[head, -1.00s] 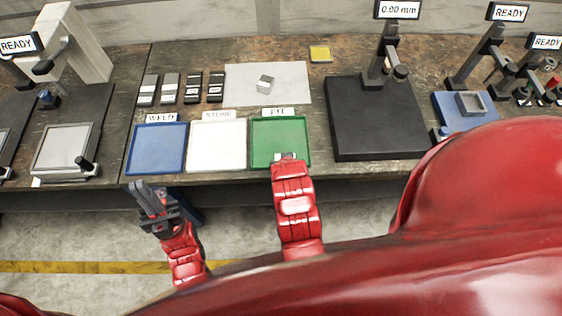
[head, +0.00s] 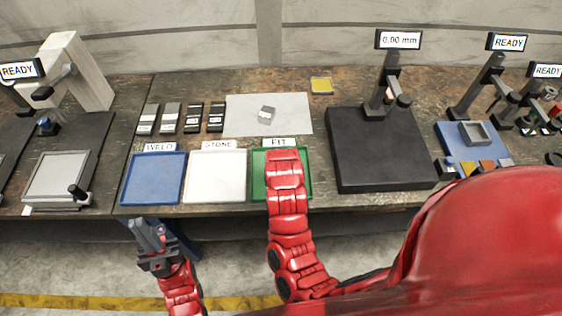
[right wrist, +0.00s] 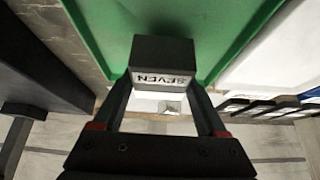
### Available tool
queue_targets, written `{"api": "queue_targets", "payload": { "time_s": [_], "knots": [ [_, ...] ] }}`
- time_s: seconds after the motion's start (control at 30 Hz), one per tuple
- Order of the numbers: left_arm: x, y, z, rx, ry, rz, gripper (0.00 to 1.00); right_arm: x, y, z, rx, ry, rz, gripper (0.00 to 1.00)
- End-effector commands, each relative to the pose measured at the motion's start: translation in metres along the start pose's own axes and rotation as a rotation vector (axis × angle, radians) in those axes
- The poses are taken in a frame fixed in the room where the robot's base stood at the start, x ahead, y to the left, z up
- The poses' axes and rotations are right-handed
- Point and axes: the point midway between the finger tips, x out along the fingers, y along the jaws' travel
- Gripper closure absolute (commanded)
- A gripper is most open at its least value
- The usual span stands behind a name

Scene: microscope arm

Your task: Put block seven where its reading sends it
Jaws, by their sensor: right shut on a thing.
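In the head view my right arm covers the block and most of the green FIT tray (head: 307,190). The blue WELD tray (head: 152,180) and white STONE-like labelled tray (head: 215,178) lie left of it. The gauge display (head: 400,40) reads 0.00 mm. My left gripper (head: 148,232) hangs before the table edge, its jaws unclear.
Several dark blocks (head: 170,118) stand in a row behind the trays. A small grey block (head: 266,114) lies on a pale sheet (head: 295,115). A black gauge plate (head: 375,150) is right of the green tray. A yellow pad (head: 321,86) lies at the back.

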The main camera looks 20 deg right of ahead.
Motion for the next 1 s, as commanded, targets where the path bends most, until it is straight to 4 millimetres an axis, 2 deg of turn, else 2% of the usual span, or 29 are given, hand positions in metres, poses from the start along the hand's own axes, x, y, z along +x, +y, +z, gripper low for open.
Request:
{"api": "queue_targets", "payload": {
  "time_s": [0.03,0.2,0.6,0.63,0.77,1.0],
  "knots": [
    [0.007,0.000,-0.001,0.000,0.000,0.000,1.00,0.001,0.001,0.000,0.002,0.002,0.001,1.00],
    [0.017,-0.001,-0.003,0.000,0.000,0.000,1.00,0.016,0.000,0.009,0.003,0.004,-0.001,1.00],
    [0.013,-0.001,-0.002,0.000,0.000,0.000,1.00,0.023,0.000,0.014,0.002,0.006,-0.001,1.00],
    [0.013,-0.001,-0.002,0.000,0.000,0.000,1.00,0.023,0.000,0.014,0.002,0.005,-0.001,0.22],
    [0.014,-0.001,-0.002,0.000,0.000,0.000,1.00,0.023,0.000,0.014,0.001,0.003,-0.001,0.00],
    [0.015,-0.001,-0.003,0.000,0.000,0.000,1.00,0.022,0.000,0.014,0.001,0.002,-0.001,0.00]
  ]
}}
